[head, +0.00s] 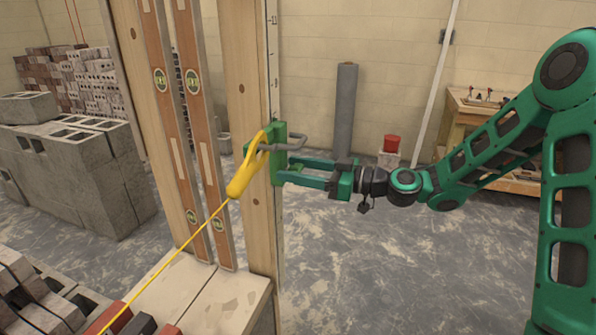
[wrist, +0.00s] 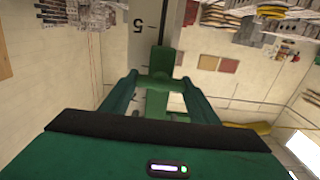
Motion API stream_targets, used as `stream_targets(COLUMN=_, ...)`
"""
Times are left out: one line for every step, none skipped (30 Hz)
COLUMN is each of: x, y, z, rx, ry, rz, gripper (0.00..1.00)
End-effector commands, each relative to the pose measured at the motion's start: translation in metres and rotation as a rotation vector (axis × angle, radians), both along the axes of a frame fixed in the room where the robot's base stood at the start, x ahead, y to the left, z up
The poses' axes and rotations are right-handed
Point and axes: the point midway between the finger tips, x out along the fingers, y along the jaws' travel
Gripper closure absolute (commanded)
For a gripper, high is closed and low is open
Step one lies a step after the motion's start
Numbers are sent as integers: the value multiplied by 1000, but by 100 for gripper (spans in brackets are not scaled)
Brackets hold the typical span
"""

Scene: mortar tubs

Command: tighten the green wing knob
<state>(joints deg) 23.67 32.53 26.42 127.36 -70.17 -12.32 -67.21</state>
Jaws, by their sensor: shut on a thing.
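A green clamp (head: 277,140) sits on the wooden post, with a yellow line holder (head: 241,181) hooked on it.
The wooden post (head: 256,210) carries a marked white scale (wrist: 151,25). Two spirit levels (head: 166,100) lean at its left. A taut yellow string (head: 170,264) runs down to the lower left. Grey blocks (head: 70,180) stand at left.

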Motion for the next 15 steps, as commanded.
stream_targets(x=0, y=0, z=0, rx=1, ry=4, rz=0, gripper=68)
stream_targets(x=0, y=0, z=0, rx=1, ry=4, rz=0, gripper=68)
stream_targets(x=0, y=0, z=0, rx=1, ry=4, rz=0, gripper=68)
stream_targets(x=0, y=0, z=0, rx=1, ry=4, rz=0, gripper=68)
stream_targets(x=0, y=0, z=0, rx=1, ry=4, rz=0, gripper=68)
stream_targets(x=0, y=0, z=0, rx=0, ry=4, rz=0, gripper=43)
stream_targets(x=0, y=0, z=0, rx=0, ry=4, rz=0, gripper=36)
stream_targets(x=0, y=0, z=0, rx=1, ry=4, rz=0, gripper=29)
stream_targets(x=0, y=0, z=0, rx=1, ry=3, rz=0, gripper=27)
stream_targets(x=0, y=0, z=0, rx=1, ry=3, rz=0, gripper=27)
stream_targets(x=0, y=0, z=0, rx=1, ry=3, rz=0, gripper=27)
stream_targets(x=0, y=0, z=0, rx=1, ry=3, rz=0, gripper=27)
stream_targets(x=0, y=0, z=0, rx=1, ry=3, rz=0, gripper=27)
stream_targets(x=0, y=0, z=0, rx=1, ry=3, rz=0, gripper=27)
stream_targets(x=0, y=0, z=0, rx=1, ry=2, rz=0, gripper=27)
